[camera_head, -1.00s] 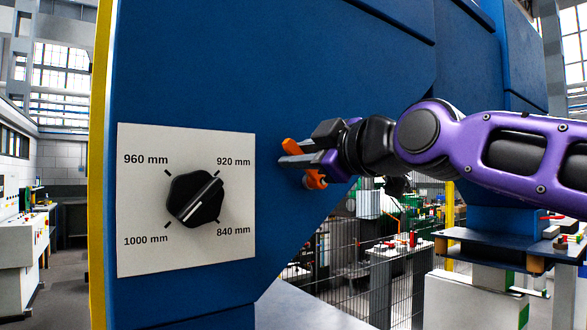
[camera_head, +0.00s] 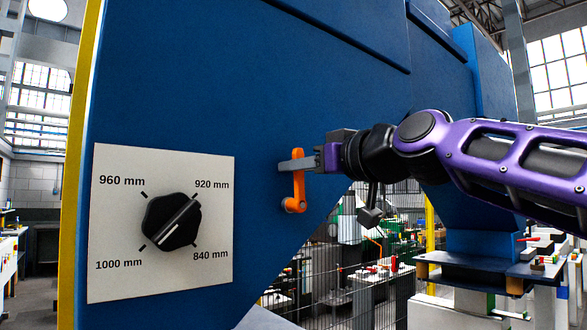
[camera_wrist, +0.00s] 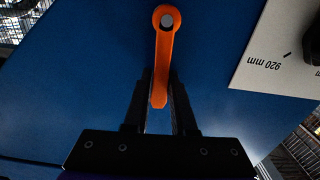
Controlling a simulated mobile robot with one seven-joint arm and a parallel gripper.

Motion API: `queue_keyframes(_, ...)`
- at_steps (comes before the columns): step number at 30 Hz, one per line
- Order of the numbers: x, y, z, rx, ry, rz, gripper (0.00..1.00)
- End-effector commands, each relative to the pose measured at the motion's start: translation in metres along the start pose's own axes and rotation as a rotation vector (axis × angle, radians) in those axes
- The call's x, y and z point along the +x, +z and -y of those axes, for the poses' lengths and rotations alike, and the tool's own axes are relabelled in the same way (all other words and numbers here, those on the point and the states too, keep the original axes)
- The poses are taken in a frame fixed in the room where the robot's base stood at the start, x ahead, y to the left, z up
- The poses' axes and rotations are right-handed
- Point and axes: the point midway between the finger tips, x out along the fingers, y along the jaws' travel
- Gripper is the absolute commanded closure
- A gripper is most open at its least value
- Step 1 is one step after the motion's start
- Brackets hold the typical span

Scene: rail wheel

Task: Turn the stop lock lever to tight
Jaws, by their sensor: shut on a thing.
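The stop lock lever (camera_head: 298,184) is an orange handle on the blue machine panel, right of the dial plate. In the head view it stands nearly upright, its free end up and its pivot at the bottom. My gripper (camera_head: 297,165) reaches in from the right and is shut on the lever's upper part. In the wrist view the lever (camera_wrist: 164,62) runs from its round pivot with a grey centre at the top down between the fingers of my gripper (camera_wrist: 160,88). No label for tight is visible.
A white plate (camera_head: 120,270) with a black dial (camera_head: 172,221) and millimetre marks is left of the lever. The blue panel (camera_head: 230,80) fills the background. A wire fence (camera_head: 330,285) and work benches stand beyond its slanted lower edge.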

Motion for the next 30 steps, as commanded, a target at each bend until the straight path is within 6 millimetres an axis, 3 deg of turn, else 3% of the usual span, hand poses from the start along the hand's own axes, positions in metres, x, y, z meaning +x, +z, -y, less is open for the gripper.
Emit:
queue_keyframes(20, -0.0005, -0.0017, -0.0053, 0.064, 0.003, -0.005, 1.00)
queue_keyframes(21, -0.0006, -0.0017, -0.0053, 0.064, 0.003, -0.005, 0.72)
queue_keyframes(24, -0.0005, -0.0013, -0.0052, 0.064, 0.003, -0.004, 0.54)
queue_keyframes(26, -0.0004, -0.0011, -0.0050, 0.063, 0.002, -0.003, 0.46)
queue_keyframes(30, -0.0002, -0.0006, -0.0047, 0.063, 0.002, -0.002, 0.46)
